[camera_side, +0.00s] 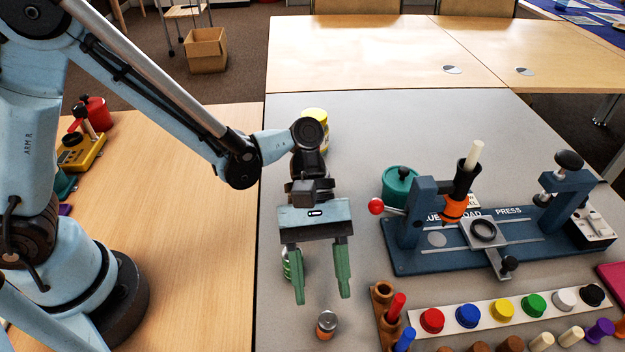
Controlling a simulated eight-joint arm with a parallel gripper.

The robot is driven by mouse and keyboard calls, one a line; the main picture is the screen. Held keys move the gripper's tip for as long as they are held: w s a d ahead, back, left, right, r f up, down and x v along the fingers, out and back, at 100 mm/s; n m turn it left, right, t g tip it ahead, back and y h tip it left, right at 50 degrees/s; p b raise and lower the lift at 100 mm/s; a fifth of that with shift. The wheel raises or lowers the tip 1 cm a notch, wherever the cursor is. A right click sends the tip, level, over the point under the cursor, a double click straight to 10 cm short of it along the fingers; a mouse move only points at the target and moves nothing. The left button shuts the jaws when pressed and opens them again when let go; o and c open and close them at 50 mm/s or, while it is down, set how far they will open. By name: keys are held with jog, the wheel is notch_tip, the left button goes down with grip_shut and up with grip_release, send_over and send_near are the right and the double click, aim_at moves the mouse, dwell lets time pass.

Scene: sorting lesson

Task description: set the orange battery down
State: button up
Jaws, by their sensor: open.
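The orange battery (326,325) looks like a small cylinder with an orange-brown side and a grey top. It stands upright on the grey table (290,130), near the front edge of the picture. My gripper (322,301) points down above and slightly behind it, with its two green fingers spread apart. Nothing is between the fingers, and the battery shows apart from the fingertips.
A green-striped cylinder (288,262) stands partly hidden behind the left finger. A yellow-lidded jar (315,115) is behind my wrist. Right are a blue press (420,255), a teal pot (399,184) and a row of coloured caps (467,316). A wooden peg rack (383,292) is near the battery.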

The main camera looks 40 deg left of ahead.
jog(key=v, duration=0.7)
